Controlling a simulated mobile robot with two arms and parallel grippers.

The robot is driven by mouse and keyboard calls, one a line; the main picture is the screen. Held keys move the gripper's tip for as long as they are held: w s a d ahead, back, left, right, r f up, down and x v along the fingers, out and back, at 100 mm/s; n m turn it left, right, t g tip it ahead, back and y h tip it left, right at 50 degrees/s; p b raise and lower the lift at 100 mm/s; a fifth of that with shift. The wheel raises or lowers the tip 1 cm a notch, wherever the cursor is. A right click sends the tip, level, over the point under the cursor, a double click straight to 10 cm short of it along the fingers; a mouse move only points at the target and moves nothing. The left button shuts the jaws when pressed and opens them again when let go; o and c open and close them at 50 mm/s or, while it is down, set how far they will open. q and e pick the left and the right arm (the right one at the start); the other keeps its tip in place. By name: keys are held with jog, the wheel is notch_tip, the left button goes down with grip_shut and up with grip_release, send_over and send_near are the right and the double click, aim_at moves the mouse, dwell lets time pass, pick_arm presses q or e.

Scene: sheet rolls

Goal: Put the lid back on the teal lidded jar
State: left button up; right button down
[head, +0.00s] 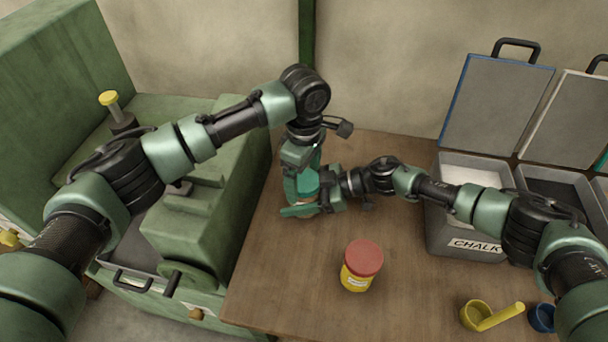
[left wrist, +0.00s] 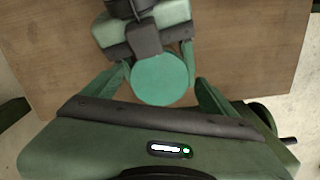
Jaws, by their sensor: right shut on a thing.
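The teal lidded jar (head: 308,186) stands near the left edge of the wooden table, mostly hidden by my two grippers. In the left wrist view its round teal top (left wrist: 163,80) is seen from above as a plain disc; I cannot tell whether the lid is seated. My right gripper (head: 318,199) reaches in from the right, shut on the jar; it also shows at the top of the left wrist view (left wrist: 157,62). My left gripper (head: 302,180) points down over the jar from above. Its fingers (left wrist: 161,82) are open, one on each side of the teal disc.
A yellow jar with a red lid (head: 361,266) stands in front on the table. A yellow scoop (head: 492,316) and a blue cup (head: 541,317) lie at the front right. A grey open box labelled CHALK (head: 466,246) stands at right. A green machine (head: 195,215) stands left of the table.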

pick_arm(q)
jog(key=shift+r, duration=0.1)
jog(key=shift+r, duration=2.15)
jog(key=shift+c, duration=0.3)
jog(key=shift+r+n, duration=1.7)
jog(key=shift+r, duration=0.05)
jog(key=shift+f, duration=4.05)
